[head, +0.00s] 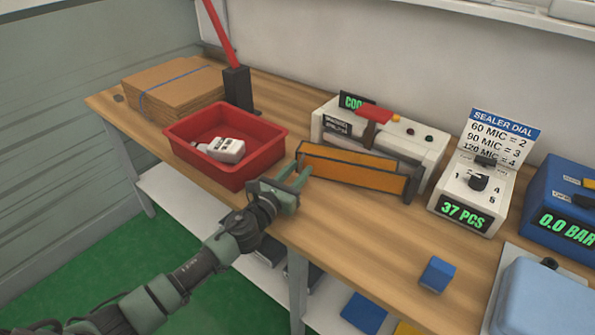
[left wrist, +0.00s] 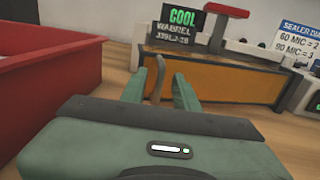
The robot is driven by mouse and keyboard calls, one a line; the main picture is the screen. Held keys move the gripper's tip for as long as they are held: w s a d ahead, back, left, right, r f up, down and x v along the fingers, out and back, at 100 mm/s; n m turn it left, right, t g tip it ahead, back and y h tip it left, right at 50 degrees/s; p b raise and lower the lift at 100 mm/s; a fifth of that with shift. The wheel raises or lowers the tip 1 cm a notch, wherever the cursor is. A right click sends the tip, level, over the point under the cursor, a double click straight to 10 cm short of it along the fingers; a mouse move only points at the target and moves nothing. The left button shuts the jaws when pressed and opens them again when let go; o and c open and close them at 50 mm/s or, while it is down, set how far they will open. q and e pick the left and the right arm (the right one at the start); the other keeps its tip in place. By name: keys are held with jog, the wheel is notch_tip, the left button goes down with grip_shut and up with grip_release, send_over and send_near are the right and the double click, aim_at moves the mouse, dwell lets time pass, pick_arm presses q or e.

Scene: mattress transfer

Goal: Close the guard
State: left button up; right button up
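The guard is an orange panel with dark edges (head: 352,168) at the front of the white sealer (head: 385,133), whose display reads COOL. It also shows in the left wrist view (left wrist: 230,78). My left gripper (head: 294,173) is at the guard's left end, over the table's front part. In the left wrist view its two green fingers (left wrist: 160,86) stand apart. A thin brownish upright piece (left wrist: 157,78) shows between them, with a gap on at least one side; I cannot tell whether it is touched. The sealer has a red handle (head: 375,113) on top. My right gripper is not in view.
A red bin (head: 262,158) with white bottles stands close left of my left gripper. A dial box (head: 465,205), a blue box (head: 560,215) and a small blue block (head: 437,273) are to the right. Flat cardboard (head: 175,90) lies at the back left.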

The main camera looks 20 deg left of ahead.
pick_arm(q)
grip_shut()
dwell(1.3)
